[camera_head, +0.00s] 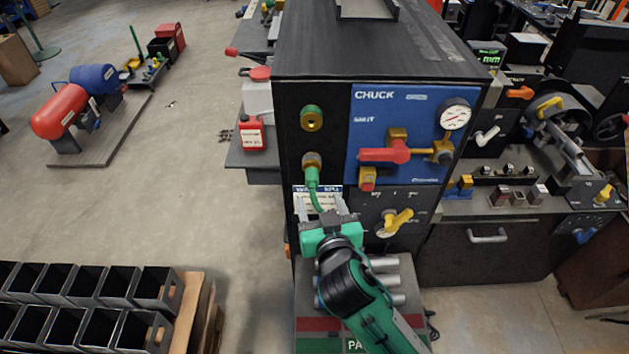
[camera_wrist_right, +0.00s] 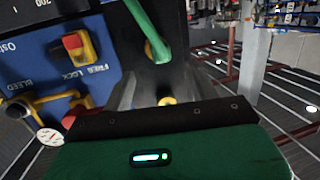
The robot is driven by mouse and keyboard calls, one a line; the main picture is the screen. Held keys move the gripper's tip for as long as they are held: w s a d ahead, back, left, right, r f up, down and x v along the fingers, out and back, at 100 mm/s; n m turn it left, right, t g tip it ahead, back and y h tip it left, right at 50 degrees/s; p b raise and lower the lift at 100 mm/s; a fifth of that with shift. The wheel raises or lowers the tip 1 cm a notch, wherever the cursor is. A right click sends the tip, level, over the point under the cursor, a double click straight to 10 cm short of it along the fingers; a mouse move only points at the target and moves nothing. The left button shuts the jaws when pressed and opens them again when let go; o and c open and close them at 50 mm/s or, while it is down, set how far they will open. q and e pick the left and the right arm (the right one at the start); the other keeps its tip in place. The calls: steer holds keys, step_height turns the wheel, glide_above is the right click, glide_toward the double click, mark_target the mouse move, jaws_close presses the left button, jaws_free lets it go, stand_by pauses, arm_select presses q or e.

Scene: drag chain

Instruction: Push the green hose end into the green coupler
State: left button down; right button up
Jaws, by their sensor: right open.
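A green-ringed brass coupler (camera_head: 312,117) is on the black front of the cabinet, left of the blue CHUCK panel. Below it is a brass-coloured fitting (camera_head: 311,159). The green hose end (camera_head: 312,178) points up and meets this lower fitting; how deep it sits I cannot tell. The hose hangs down behind my right gripper (camera_head: 318,202). That gripper is open, its fingers in front of the cabinet below the hose end. In the right wrist view the green hose (camera_wrist_right: 147,30) shows above the fingers, with a brass ring (camera_wrist_right: 167,101) between them. My left gripper is out of view.
The blue panel (camera_head: 400,125) carries a red-handled valve (camera_head: 385,155) and a gauge (camera_head: 455,115). A yellow knob (camera_head: 394,222) is just right of my right gripper. Several grey cylinders (camera_head: 385,282) lie beneath my arm. Open floor lies left.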

mark_target(312, 190)
steer(key=p+x, duration=0.2)
steer(key=x, duration=0.6)
steer(key=shift+w, duration=0.3)
steer(key=c, duration=1.2)
steer(key=shift+s+f, duration=0.15)
steer(key=shift+s, duration=0.2)
jaws_close()
steer(key=shift+s, duration=0.55)
steer(key=shift+s+a, duration=0.3)
steer(key=shift+s, duration=0.05)
steer(key=shift+s+d, duration=0.25)
steer(key=shift+s, duration=0.25)
steer(key=shift+s, duration=0.1)
